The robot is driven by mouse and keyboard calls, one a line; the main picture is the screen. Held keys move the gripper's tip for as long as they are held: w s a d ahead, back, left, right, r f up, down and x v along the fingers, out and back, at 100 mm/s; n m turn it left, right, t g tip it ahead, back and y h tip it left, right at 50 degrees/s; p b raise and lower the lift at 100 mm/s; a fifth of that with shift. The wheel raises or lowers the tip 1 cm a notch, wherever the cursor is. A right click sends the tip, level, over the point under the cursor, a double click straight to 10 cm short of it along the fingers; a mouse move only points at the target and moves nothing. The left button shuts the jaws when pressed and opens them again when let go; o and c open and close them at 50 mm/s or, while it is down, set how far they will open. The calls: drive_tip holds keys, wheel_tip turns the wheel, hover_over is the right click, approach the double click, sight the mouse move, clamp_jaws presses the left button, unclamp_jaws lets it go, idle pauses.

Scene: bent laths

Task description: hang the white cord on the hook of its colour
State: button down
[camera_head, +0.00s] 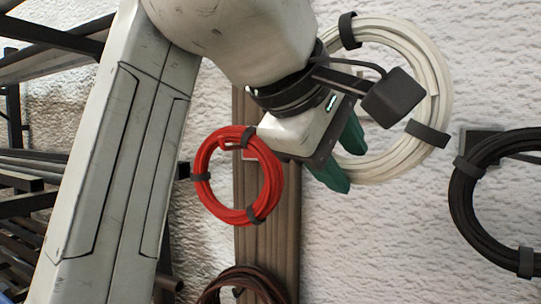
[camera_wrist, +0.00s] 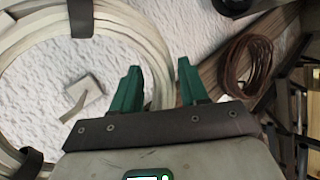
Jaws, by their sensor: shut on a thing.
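The white cord (camera_head: 438,80) is a large coil bound with dark bands, upright in front of the pale rough wall in the head view. It also fills the left of the wrist view (camera_wrist: 118,22). My gripper (camera_head: 343,158) has green fingers at the coil's lower left side. In the wrist view my gripper (camera_wrist: 160,84) is shut on the cord, with the strands passing between the fingers. A pale, whitish bracket (camera_wrist: 80,95) on the wall shows inside the coil in the wrist view. I cannot tell whether the coil touches it.
A red coil (camera_head: 205,165) hangs by the brown wooden post (camera_head: 258,240). A black coil (camera_head: 462,205) is at the right. A brown coil (camera_head: 238,280) is at the bottom and in the wrist view (camera_wrist: 232,65). Dark metal racks (camera_head: 30,180) stand at the left.

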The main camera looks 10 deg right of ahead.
drive_tip(key=w+d+f, duration=0.3)
drive_tip(key=w+d, duration=0.2)
drive_tip(key=w, duration=0.2)
drive_tip(key=shift+w+d, duration=0.2)
drive_tip(key=shift+w, duration=0.1)
idle(1.2)
drive_tip(key=shift+f, duration=0.2)
idle(0.5)
drive_tip(key=shift+c, duration=2.4)
unclamp_jaws()
drive_tip(key=shift+r, duration=0.1)
drive_tip(key=b+v, duration=0.2)
drive_tip(key=v, duration=0.8)
drive_tip(key=shift+s+a+r+b, duration=0.2)
drive_tip(key=shift+a+r+b, duration=0.05)
drive_tip(key=shift+b, duration=0.1)
